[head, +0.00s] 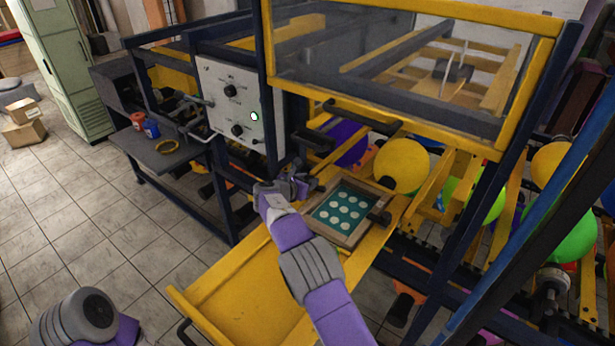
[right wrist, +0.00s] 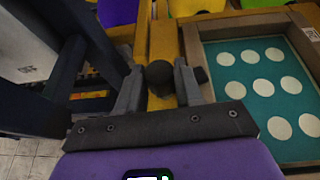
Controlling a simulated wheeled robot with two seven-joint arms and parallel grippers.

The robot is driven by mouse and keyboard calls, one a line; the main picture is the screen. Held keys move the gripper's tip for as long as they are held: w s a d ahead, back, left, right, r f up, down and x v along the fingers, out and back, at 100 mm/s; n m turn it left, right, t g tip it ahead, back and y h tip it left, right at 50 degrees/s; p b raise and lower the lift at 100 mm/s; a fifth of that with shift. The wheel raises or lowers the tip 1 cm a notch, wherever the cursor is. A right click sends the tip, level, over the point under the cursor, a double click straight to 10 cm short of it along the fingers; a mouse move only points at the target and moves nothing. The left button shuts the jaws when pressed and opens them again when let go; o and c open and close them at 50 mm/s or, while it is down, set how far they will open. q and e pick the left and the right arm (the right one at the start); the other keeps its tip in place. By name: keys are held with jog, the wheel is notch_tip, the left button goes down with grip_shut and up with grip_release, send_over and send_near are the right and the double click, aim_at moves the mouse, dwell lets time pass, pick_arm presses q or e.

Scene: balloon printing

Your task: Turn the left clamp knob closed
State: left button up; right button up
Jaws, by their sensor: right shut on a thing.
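The wooden printing frame (head: 372,190) with a teal screen and white dots lies on the yellow bench. It also shows at the right of the right wrist view (right wrist: 196,52). The dark left clamp knob (right wrist: 158,76) is at the frame's left side, between the two fingers of my right gripper (right wrist: 158,88). My right gripper (head: 303,186) is shut on this knob, which it mostly hides in the head view. The right clamp knob (head: 381,217) is on the frame's opposite side, untouched. My left gripper is out of view.
A control panel (head: 238,105) with black knobs stands behind and left of my right gripper. A yellow-framed guard (head: 390,105) hangs above the frame. Several balloons, such as a yellow one (head: 402,166), sit behind and right. The yellow tray (head: 235,290) in front is clear.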

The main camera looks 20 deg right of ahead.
dwell(0.4)
jog(key=o, duration=1)
jog(key=shift+o, duration=0.2)
jog(key=shift+b+v, duration=0.35)
jog(key=shift+v, duration=3.4)
